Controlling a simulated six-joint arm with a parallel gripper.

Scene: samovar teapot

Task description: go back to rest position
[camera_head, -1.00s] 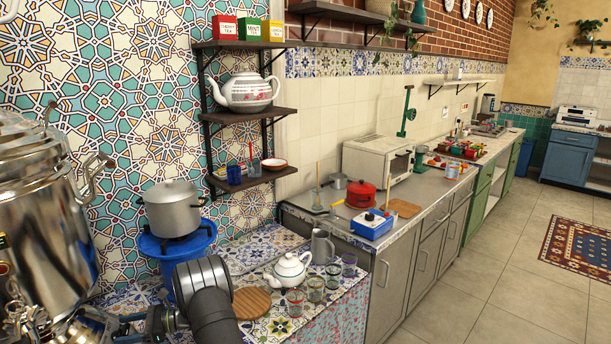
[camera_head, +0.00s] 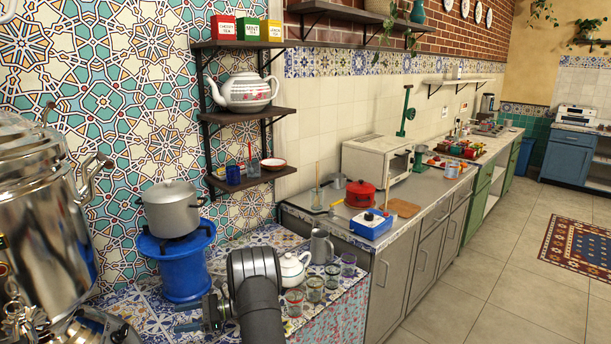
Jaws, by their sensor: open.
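My arm reaches in from the bottom of the view, and my gripper (camera_head: 188,317) points left, low over the patterned tile counter (camera_head: 150,305). It is open and I see nothing held in it. The big silver samovar (camera_head: 35,215) fills the left edge, apart from my gripper. A small white teapot (camera_head: 295,267) stands upright on the counter just right of my arm, which hides part of it.
Several small glasses (camera_head: 315,289) stand right of the teapot, with a metal jug (camera_head: 321,246) behind. A pot (camera_head: 171,208) sits on a blue stand (camera_head: 185,270) behind my gripper. Shelves (camera_head: 245,115) above hold a large teapot (camera_head: 246,91) and tea tins.

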